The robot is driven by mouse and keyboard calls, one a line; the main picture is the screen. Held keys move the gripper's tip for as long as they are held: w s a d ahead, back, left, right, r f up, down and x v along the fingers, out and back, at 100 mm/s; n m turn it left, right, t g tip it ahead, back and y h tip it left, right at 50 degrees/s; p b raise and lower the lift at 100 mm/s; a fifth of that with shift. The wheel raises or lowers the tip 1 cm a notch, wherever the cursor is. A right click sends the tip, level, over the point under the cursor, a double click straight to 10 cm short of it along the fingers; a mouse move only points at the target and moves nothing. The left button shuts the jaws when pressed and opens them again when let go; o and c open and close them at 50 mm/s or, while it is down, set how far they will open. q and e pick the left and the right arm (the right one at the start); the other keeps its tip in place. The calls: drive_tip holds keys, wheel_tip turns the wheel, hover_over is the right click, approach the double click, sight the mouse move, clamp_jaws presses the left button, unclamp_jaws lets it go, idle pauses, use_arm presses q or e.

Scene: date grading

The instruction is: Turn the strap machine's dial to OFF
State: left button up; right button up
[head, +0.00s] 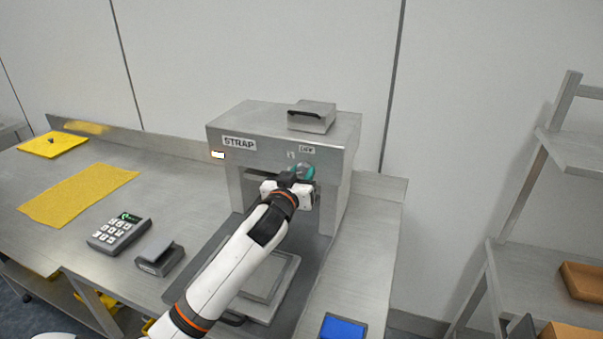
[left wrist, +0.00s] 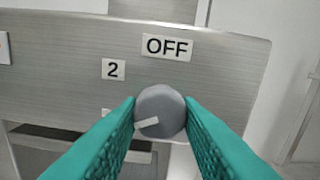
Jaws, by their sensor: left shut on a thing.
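The strap machine (head: 255,125) is a grey metal box with a STRAP label, standing on the steel bench. Its dial (left wrist: 165,100) is a round grey knob on the front panel with a white mark pointing to the lower left. An OFF label (left wrist: 167,47) sits above the dial and a 2 label (left wrist: 114,69) to its upper left. Another label lower left is mostly hidden. My left gripper (head: 303,171) has teal fingers, which show in the left wrist view on both sides of the dial, shut on it. The dial's mark does not point at OFF. My right gripper is out of view.
A small grey box (head: 312,117) sits on top of the machine. A keypad (head: 118,232), a small grey device (head: 159,259) and a yellow mat (head: 80,194) lie on the bench to the left. A blue pad (head: 343,328) is at the front right. Shelving (head: 540,255) stands at right.

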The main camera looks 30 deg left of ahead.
use_arm(q)
drive_tip(key=m+p, duration=0.1)
drive_tip(key=m, duration=0.2)
drive_tip(key=shift+r+p, duration=0.15)
drive_tip(key=shift+p, duration=0.15)
drive_tip(key=m+p, duration=0.1)
drive_tip(key=m, duration=0.2)
drive_tip(key=shift+a, duration=0.1)
drive_tip(key=m+p, duration=0.2)
drive_tip(key=m, duration=0.3)
drive_tip(key=shift+m, duration=0.3)
drive_tip(key=m+p, duration=0.3)
drive_tip(key=m, duration=0.3)
drive_tip(key=m+p, duration=0.1)
drive_tip(key=m, duration=0.4)
drive_tip(key=shift+p, duration=0.35)
drive_tip(key=shift+m, duration=0.4)
drive_tip(key=o, duration=1)
drive_tip(key=shift+s, duration=0.1)
